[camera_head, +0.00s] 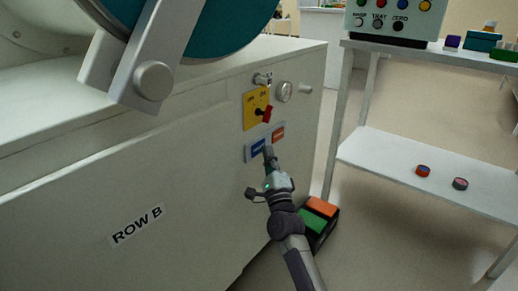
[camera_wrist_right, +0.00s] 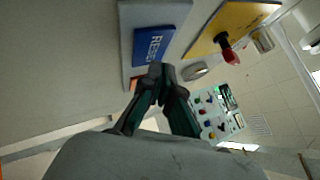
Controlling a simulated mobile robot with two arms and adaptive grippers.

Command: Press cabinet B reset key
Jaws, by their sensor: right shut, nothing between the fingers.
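Cabinet B (camera_head: 75,215), marked ROW B, is a white housing with a grey key plate (camera_head: 250,155) on its right part. The plate carries a blue key (camera_head: 258,146) on the left and an orange-red key (camera_head: 278,134) on the right. In the right wrist view the blue key (camera_wrist_right: 152,45) reads RESET. My right gripper (camera_head: 268,152) is shut and empty, its tips at the lower edge of the keys. In the wrist view the fingertips (camera_wrist_right: 162,72) lie just below the blue key; I cannot tell whether they touch. My left gripper is not in view.
Above the keys are a yellow switch plate (camera_head: 250,108) with a red handle (camera_head: 266,114) and a round gauge (camera_head: 284,91). A pedal box with orange and green tops (camera_head: 313,221) stands on the floor. A white shelf (camera_head: 400,160) stands to the right.

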